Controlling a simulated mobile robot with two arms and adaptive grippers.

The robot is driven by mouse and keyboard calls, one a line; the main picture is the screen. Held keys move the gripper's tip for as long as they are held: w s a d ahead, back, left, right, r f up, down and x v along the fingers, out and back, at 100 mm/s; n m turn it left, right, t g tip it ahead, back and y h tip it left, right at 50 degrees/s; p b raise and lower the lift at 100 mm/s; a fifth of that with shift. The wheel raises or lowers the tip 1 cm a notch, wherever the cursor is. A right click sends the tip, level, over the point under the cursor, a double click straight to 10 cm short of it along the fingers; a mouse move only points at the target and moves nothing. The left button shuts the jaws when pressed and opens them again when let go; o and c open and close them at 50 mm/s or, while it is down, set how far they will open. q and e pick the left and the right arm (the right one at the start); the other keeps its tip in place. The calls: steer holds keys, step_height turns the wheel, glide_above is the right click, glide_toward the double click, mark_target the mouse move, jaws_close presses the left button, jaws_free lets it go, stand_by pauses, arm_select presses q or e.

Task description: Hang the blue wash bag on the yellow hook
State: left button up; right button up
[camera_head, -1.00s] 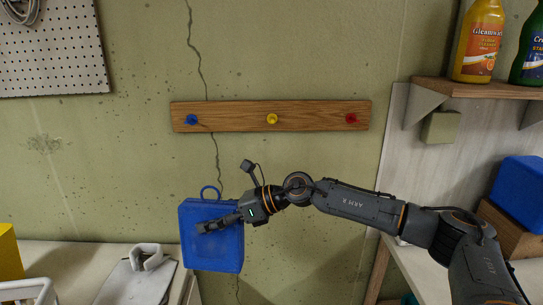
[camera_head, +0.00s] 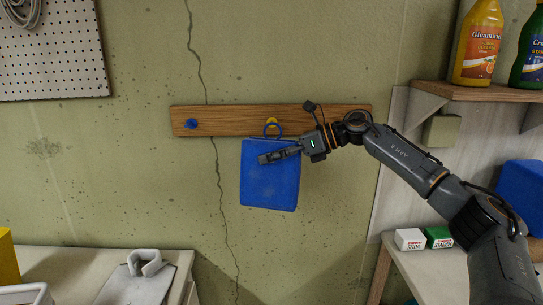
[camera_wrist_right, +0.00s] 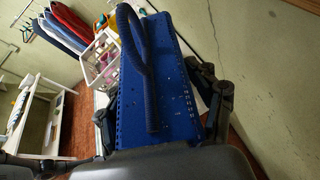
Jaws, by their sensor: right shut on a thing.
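The blue wash bag (camera_head: 270,185) hangs from my right gripper (camera_head: 264,158), which is shut on it near its upper part, in front of the wall. Its blue loop (camera_head: 281,130) stands up from the top edge and overlaps the yellow hook (camera_head: 271,121) in the head view. I cannot tell whether the loop is around the hook or only in front of it. In the right wrist view the bag (camera_wrist_right: 178,75) lies between the two fingers (camera_wrist_right: 163,115), with its loop in front. My left gripper is not in view.
The wooden rail (camera_head: 230,114) also carries a blue hook (camera_head: 191,123) at left; its right end is partly behind my right arm. A shelf (camera_head: 475,90) with bottles is at right. Small boxes (camera_head: 410,238) stand below. The wall left of the bag is clear.

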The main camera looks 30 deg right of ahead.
steer(key=w+d+f+p, duration=0.1)
steer(key=w+d+p, duration=0.2)
steer(key=w, duration=0.4)
steer(key=shift+d+f+p, duration=0.25)
steer(key=shift+d+p, duration=0.15)
steer(key=shift+d, duration=0.25)
stand_by(0.3)
stand_by(0.5)
steer(key=o, duration=1.3)
steer(key=shift+d, duration=0.1)
